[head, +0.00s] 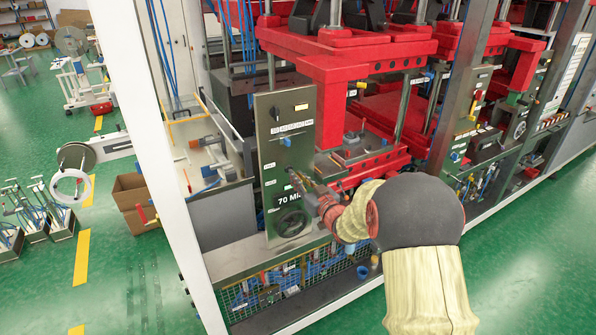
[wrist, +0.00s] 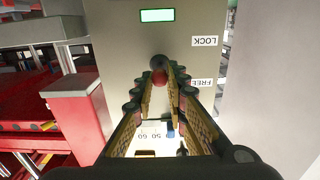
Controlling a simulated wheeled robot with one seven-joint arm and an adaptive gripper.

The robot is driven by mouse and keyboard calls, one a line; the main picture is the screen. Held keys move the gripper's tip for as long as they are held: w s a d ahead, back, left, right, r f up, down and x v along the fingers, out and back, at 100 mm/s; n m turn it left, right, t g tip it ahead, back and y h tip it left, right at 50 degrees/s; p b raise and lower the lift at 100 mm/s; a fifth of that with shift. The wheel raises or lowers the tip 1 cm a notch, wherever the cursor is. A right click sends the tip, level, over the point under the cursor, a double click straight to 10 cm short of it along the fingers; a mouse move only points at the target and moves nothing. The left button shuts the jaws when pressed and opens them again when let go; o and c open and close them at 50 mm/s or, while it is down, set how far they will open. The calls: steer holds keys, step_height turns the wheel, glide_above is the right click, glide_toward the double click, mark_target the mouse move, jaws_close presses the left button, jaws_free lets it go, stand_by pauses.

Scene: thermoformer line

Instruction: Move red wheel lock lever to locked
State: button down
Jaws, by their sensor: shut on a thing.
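The red knob of the wheel lock lever (wrist: 160,78) shows between my fingertips in the wrist view, with a dark round part just beyond it. My gripper (wrist: 160,82) is shut on it. The knob is about level with the FREE label (wrist: 202,82); the LOCK label (wrist: 204,41) is higher in that picture, and both read upside down. In the head view my gripper (head: 298,183) is against the grey control panel (head: 262,205), above the black handwheel (head: 291,222). My fingers and arm hide most of the lever there.
A blue switch (head: 286,142) and a black rotary switch (head: 301,107) are higher on the panel. The red press frame (head: 350,55) stands behind and right of it. A white post (head: 150,130) rises at left.

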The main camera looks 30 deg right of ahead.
steer(key=shift+f, duration=0.25)
steer(key=shift+w+f+b, duration=0.15)
steer(key=shift+f+b, duration=0.8)
steer(key=shift+f, duration=0.2)
steer(key=c, duration=2.2)
jaws_free()
steer(key=shift+w+f+b, duration=0.1)
steer(key=shift+f+b, duration=0.05)
steer(key=shift+b, duration=0.25)
steer(key=shift+c, duration=0.2)
steer(key=o, duration=0.6)
steer(key=shift+r, duration=0.2)
steer(key=shift+c, duration=0.2)
steer(key=s, duration=0.7)
steer(key=shift+r, duration=0.15)
steer(key=shift+d, duration=0.15)
